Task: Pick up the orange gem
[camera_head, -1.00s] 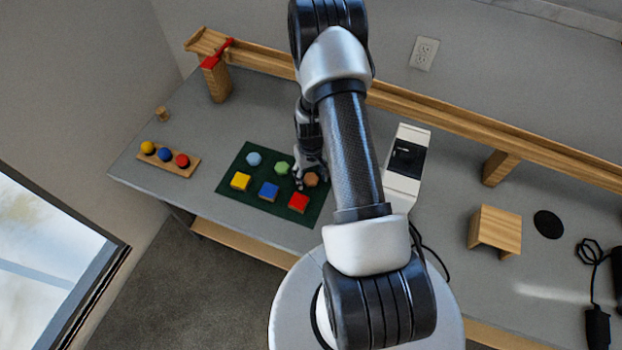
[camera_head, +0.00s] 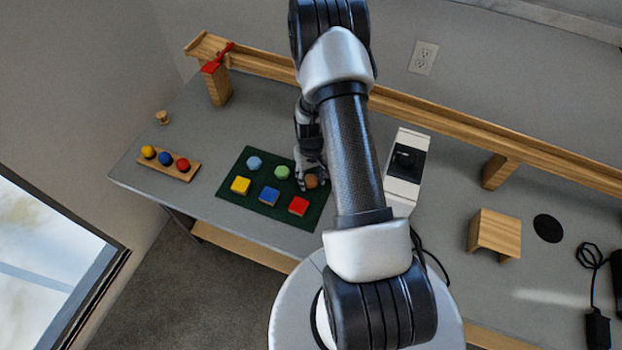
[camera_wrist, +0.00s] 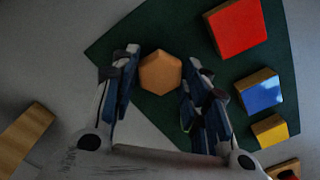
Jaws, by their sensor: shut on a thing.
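The orange gem (camera_wrist: 160,73) is a six-sided piece between the two fingers of my gripper (camera_wrist: 160,85) in the wrist view. In the head view the orange gem (camera_head: 311,181) shows at the tips of my gripper (camera_head: 312,180), over the right side of the dark green mat (camera_head: 228,204). My gripper is shut on the gem. Whether the gem touches the mat or is lifted a little cannot be told.
On the mat are a blue gem (camera_head: 254,163), a green gem (camera_head: 282,172), a yellow block (camera_head: 240,186), a blue block (camera_head: 269,196) and a red block (camera_head: 298,206). A wooden tray (camera_head: 143,160) with coloured balls lies left. A white device (camera_head: 405,165) stands right of my gripper.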

